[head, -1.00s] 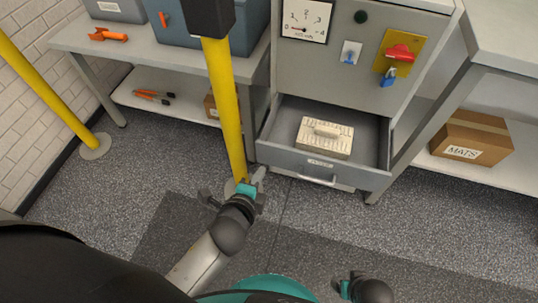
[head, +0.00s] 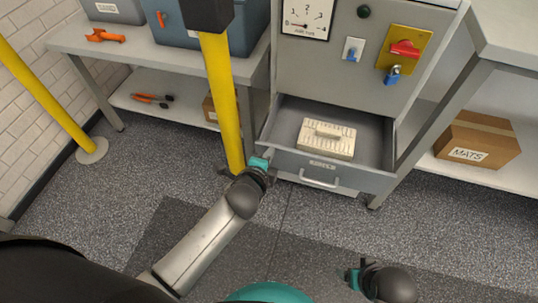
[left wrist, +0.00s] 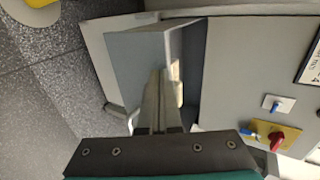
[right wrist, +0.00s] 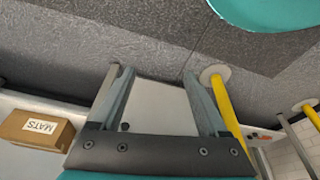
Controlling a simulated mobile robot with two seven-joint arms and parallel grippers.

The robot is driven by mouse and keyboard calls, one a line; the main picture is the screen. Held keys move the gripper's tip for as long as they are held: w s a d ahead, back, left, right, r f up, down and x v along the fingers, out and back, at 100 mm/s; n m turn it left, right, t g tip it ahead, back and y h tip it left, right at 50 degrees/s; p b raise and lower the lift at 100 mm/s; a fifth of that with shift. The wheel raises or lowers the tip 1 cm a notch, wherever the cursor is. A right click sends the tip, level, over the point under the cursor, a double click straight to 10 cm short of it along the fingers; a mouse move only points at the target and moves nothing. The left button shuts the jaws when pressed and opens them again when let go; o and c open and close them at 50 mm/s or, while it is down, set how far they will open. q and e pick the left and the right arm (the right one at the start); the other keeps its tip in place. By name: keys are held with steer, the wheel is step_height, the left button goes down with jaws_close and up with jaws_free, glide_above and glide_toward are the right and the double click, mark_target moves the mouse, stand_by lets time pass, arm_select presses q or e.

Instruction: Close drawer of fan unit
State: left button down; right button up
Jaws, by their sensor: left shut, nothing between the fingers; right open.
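The grey cabinet (head: 390,75) has its bottom drawer (head: 290,163) pulled out, with a bar handle (head: 319,183) on its front. A pale ribbed box with a handle (head: 327,138) lies inside the drawer. My left gripper (head: 266,158) is at the left end of the drawer front, near the yellow post. In the left wrist view my shut, empty left fingers (left wrist: 157,82) overlap the drawer (left wrist: 135,65); contact cannot be told. My right gripper (head: 352,274) is low in the head view, away from the drawer. Its open fingers (right wrist: 160,75) show in the right wrist view.
A yellow post (head: 220,100) stands just left of the drawer, close to my left gripper. A workbench (head: 150,70) is at the left. A cardboard box (head: 477,138) sits on a low shelf at the right. The floor before the drawer is clear.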

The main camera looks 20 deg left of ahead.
arm_select(q)
steer(key=shift+w, duration=0.1)
steer(key=w+b, duration=0.3)
steer(key=w, duration=1.4)
steer(key=shift+d, duration=0.3)
arm_select(e)
step_height(320, 180, up, 6)
steer(key=w+t, duration=0.1)
steer(key=shift+w+r, duration=0.2)
steer(key=shift+r, duration=0.05)
arm_select(q)
steer(key=shift+s, duration=0.15)
